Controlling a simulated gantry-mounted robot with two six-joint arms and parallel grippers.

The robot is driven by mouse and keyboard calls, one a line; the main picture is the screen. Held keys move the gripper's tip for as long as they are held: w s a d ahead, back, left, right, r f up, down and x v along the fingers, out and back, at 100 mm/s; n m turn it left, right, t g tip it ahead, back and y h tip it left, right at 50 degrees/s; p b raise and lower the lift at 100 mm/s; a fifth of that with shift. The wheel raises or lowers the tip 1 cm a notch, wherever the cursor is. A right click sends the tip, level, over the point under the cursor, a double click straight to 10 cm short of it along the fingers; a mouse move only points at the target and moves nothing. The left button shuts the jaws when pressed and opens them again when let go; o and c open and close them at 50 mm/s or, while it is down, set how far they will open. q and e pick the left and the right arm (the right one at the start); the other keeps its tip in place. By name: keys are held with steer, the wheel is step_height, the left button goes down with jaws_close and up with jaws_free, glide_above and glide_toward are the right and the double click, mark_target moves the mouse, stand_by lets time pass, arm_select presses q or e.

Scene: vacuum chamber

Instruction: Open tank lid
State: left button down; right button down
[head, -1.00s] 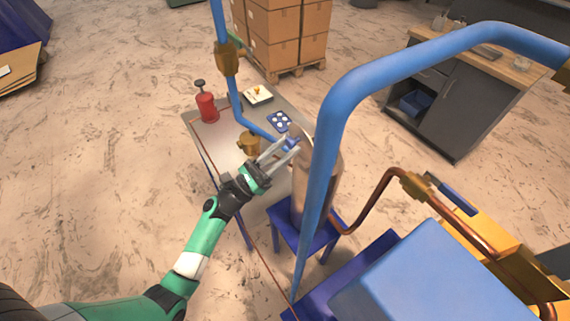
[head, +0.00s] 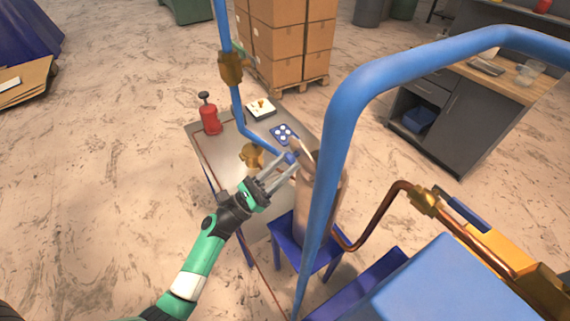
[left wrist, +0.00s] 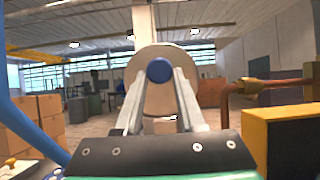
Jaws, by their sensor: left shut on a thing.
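The metal tank (head: 326,205) stands on a blue stand, partly hidden behind a thick blue pipe in the head view. Its round lid (head: 304,154) shows nearly edge-on there, tilted up steeply at the tank's top. In the left wrist view the lid (left wrist: 160,104) is a pale disc facing the camera, with a round blue knob (left wrist: 159,70) in its middle. My left gripper (head: 286,168) is shut on the knob, with its fingers (left wrist: 159,80) on either side of it. The tank's inside is hidden. My right gripper is not in view.
The blue pipe (head: 333,150) passes in front of the tank. A metal table (head: 213,148) holds a red canister (head: 209,116) and small items. A brass fitting (head: 252,155) is close to my left fingers. A copper pipe (head: 385,210) runs to the right of the tank.

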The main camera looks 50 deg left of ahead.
arm_select(q)
steer(key=c, duration=0.7)
jaws_free()
steer(key=shift+f, duration=0.35)
steer(key=shift+o, duration=1)
steer(key=shift+r, duration=0.15)
steer(key=v, duration=1.1)
steer(key=shift+s+b, duration=0.3)
steer(key=shift+b, duration=0.15)
